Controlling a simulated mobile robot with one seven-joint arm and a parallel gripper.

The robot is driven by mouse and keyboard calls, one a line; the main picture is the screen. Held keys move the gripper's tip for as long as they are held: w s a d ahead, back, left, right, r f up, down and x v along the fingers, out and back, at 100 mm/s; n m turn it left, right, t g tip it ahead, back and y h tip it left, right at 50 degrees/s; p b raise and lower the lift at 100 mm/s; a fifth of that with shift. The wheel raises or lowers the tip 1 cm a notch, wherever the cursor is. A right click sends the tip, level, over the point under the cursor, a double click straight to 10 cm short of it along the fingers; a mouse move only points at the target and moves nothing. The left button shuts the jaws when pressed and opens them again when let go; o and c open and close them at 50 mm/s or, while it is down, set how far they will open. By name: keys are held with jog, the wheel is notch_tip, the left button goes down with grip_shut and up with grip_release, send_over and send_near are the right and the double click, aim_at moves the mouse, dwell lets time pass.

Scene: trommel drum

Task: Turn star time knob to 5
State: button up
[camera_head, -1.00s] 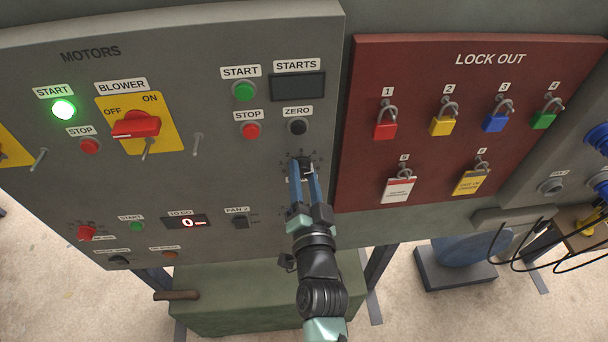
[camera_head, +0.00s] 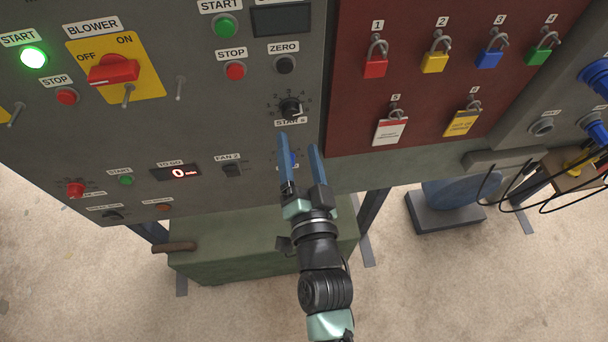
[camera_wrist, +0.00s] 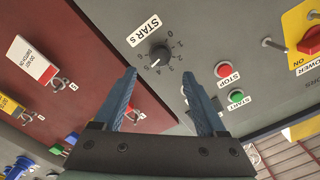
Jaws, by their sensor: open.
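The star time knob (camera_head: 291,107), labelled "STAR s", is a small black dial low on the grey panel. It also shows in the wrist view (camera_wrist: 160,56), ahead of and between the finger lines, with numbers around it.
The black ZERO button (camera_head: 285,64), red STOP button (camera_head: 235,71) and green START button (camera_head: 225,27) are above the knob. A blue control (camera_head: 291,158) is partly hidden behind my fingers. The red lock-out board (camera_head: 345,110) with several padlocks stands to the right.

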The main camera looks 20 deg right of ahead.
jog(key=shift+b+v, duration=0.65)
jog(key=shift+v, duration=2.05)
